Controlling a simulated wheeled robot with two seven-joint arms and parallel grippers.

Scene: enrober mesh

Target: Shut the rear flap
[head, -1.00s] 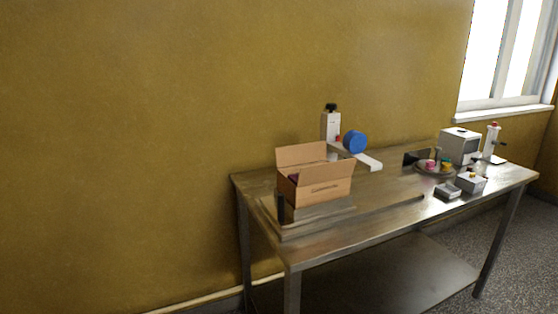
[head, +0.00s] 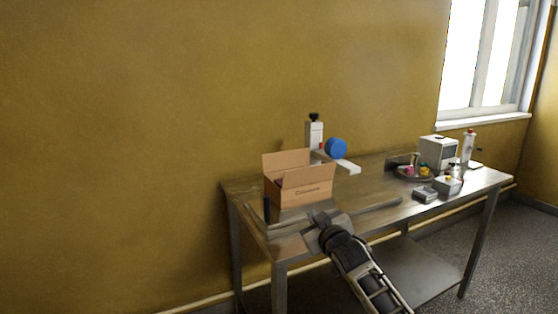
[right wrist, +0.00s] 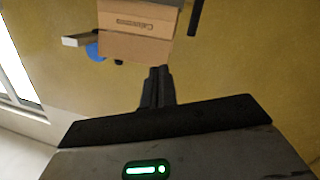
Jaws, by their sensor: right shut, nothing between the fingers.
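An open brown cardboard box (head: 303,196) with print on its front stands at the left end of the metal table. Its rear flap (head: 284,161) stands upright, leaning slightly back. A front flap (head: 307,176) seems to stand up above the printed wall. The box interior is mostly hidden. My right gripper (head: 318,216) is in front of and below the box, apart from it, shut and empty. In the right wrist view, which looks upside down, its fingers (right wrist: 157,73) point toward the box (right wrist: 140,20), with a gap between. My left gripper is not in view.
The metal table (head: 370,205) also holds a white dispenser (head: 314,134) with a blue disc (head: 336,148) behind the box. A dark upright piece (head: 266,209) stands at the box's left front. Small boxes and a plate sit farther right. The wall is behind.

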